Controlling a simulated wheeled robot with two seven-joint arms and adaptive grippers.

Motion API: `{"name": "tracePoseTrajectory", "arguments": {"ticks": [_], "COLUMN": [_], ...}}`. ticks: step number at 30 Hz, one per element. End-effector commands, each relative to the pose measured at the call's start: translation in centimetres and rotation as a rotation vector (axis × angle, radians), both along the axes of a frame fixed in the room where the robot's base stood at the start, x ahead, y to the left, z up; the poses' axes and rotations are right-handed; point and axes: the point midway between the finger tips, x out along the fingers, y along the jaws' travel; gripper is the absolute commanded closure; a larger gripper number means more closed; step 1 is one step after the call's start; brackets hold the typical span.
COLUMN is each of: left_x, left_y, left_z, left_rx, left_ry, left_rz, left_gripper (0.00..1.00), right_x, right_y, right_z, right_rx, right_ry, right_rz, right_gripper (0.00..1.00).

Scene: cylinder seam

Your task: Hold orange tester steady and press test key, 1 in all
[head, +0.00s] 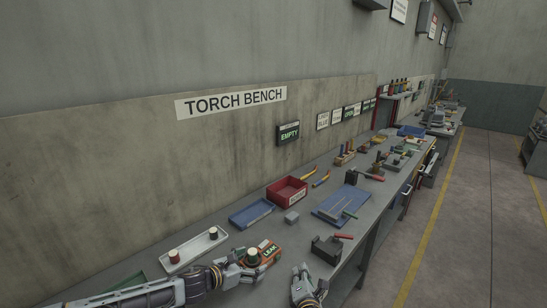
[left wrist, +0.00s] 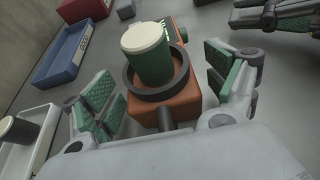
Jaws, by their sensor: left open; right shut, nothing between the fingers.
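The orange tester (head: 263,258) stands on the bench near its front, with a display reading LEAK. A green cylinder with a cream cap (left wrist: 148,52) stands in the dark ring on top of the tester (left wrist: 165,112). A small green round part (left wrist: 183,34) shows at the tester's far end; I cannot tell if it is the test key. My left gripper (head: 240,268) is open, its green-padded fingers on either side of the tester in the left wrist view (left wrist: 160,100). My right gripper (head: 312,288) is shut and empty, to the right of the tester and apart from it.
A white tray (head: 193,248) with two small cylinders lies left of the tester. A blue tray (head: 250,214), red bin (head: 288,191) and grey block (head: 291,217) lie behind. A black clamp-like tool with a red handle (head: 328,246) stands to the right. A wall screen (head: 288,133) reads EMPTY.

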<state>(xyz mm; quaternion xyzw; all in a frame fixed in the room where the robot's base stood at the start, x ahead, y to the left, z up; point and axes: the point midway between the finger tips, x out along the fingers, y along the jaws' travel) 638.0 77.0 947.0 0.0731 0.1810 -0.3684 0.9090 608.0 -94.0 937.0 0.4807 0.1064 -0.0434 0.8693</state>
Motion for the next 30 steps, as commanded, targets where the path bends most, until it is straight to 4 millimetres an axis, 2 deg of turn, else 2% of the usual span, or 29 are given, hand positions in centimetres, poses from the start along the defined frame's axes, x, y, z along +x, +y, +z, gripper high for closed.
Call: {"name": "tracePoseTrajectory", "arguments": {"ticks": [14, 30], "left_x": [-0.5, -3.4], "left_y": [0.6, 3.4], "left_z": [0.3, 1.9], "left_rx": [0.0, 0.002], "left_ry": [0.0, 0.0], "left_rz": [0.001, 0.001], "left_gripper": [0.13, 0.13], "right_x": [0.0, 0.0], "right_y": [0.0, 0.0], "right_z": [0.0, 0.0], "right_rx": [0.0, 0.0], "right_ry": [0.0, 0.0], "right_rz": [0.0, 0.0], "right_gripper": [1.0, 1.0]}}
